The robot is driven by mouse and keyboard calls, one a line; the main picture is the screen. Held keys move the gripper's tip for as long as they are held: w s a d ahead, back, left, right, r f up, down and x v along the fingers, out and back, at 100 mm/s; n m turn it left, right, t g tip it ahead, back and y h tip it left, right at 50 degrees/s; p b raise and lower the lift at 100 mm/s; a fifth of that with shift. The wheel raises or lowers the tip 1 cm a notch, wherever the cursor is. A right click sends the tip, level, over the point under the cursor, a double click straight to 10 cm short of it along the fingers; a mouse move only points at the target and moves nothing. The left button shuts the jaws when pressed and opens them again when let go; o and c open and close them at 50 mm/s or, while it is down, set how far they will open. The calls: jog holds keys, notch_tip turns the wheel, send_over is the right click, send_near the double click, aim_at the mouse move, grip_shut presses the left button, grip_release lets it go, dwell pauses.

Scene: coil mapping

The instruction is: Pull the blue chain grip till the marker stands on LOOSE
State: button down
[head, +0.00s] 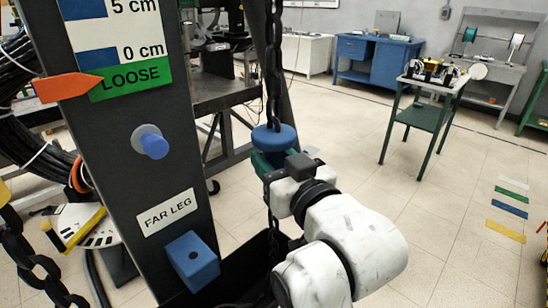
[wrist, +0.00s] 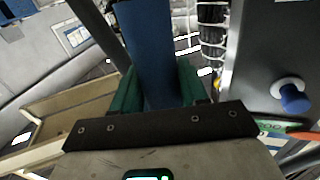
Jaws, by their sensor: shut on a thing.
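The blue chain grip (head: 274,136) hangs on the dark chain (head: 273,70) in front of the dark leg. My gripper (head: 277,157) is shut on it, its green fingers around its lower part. In the wrist view the blue grip (wrist: 150,50) stands between the two green fingers of my gripper (wrist: 157,78). The orange marker (head: 65,88) points right, with its tip on the green LOOSE band (head: 133,78), below the 0 cm mark. In the wrist view the marker (wrist: 303,135) shows only in part at the right edge.
A blue knob (head: 153,145) and a blue block (head: 192,260) stick out of the leg (head: 120,130), left of my gripper. Another chain (head: 35,262) hangs at lower left. A green-framed table (head: 425,115) stands behind at right. The tiled floor between is open.

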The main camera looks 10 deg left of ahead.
jog(key=c, duration=0.7)
grip_release()
jog(key=v, duration=1)
jog(key=shift+s+d+b, duration=0.25)
jog(key=shift+s+b, duration=0.1)
jog(key=shift+b, duration=0.05)
